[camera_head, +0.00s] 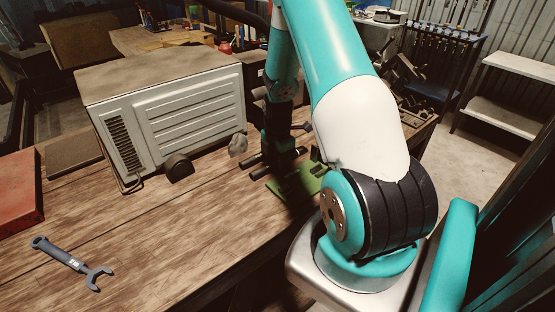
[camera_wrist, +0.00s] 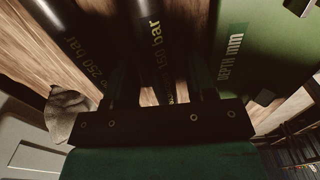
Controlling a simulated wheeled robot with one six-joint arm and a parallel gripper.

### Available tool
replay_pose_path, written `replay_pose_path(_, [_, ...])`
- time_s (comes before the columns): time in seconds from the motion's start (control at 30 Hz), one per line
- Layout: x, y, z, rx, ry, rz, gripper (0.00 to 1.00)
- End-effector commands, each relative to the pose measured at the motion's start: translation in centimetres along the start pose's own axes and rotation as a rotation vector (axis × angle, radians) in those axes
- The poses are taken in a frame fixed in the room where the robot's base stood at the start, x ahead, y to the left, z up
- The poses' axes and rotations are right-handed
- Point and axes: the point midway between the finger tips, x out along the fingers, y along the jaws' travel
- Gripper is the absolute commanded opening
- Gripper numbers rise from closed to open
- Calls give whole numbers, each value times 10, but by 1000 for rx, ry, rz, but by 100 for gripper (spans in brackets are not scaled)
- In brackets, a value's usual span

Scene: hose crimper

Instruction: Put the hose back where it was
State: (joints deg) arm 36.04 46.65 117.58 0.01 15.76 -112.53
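Two black hoses show in the wrist view: one marked "250 bar" (camera_wrist: 62,35) at the left, and one whose marking looks like "150 bar" (camera_wrist: 140,28) near the middle. My gripper (camera_wrist: 160,82) has its two fingers apart, with bare wood showing between them. The middle hose runs down toward the gap between the fingers, and I see no contact with either finger. In the head view my gripper (camera_head: 277,164) points down over the workbench, dark against the short black hose ends (camera_head: 258,173) beside it. A green board (camera_wrist: 260,45) marked "DEPTH mm" lies at the right; part of it shows in the head view (camera_head: 305,178).
A large grey metal machine (camera_head: 165,110) stands on the wooden bench (camera_head: 190,235) left of my gripper. A grey lump (camera_head: 238,145) sits between them. A blue-grey wrench (camera_head: 75,262) and a red box (camera_head: 18,190) are at the left. The bench's front middle is clear.

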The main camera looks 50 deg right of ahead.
Motion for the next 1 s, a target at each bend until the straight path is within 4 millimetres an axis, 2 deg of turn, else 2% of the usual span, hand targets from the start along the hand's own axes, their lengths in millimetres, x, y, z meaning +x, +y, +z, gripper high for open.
replay_pose_path(0.23, [-2,0,0,0,0,0,50])
replay_pose_path(0.37, [-10,1,0,0,-1,3,50])
replay_pose_path(0.47, [-25,1,0,0,-2,4,50])
replay_pose_path(0.8, [-97,1,0,0,-2,5,50])
replay_pose_path(1.0, [-120,0,0,0,-1,2,50])
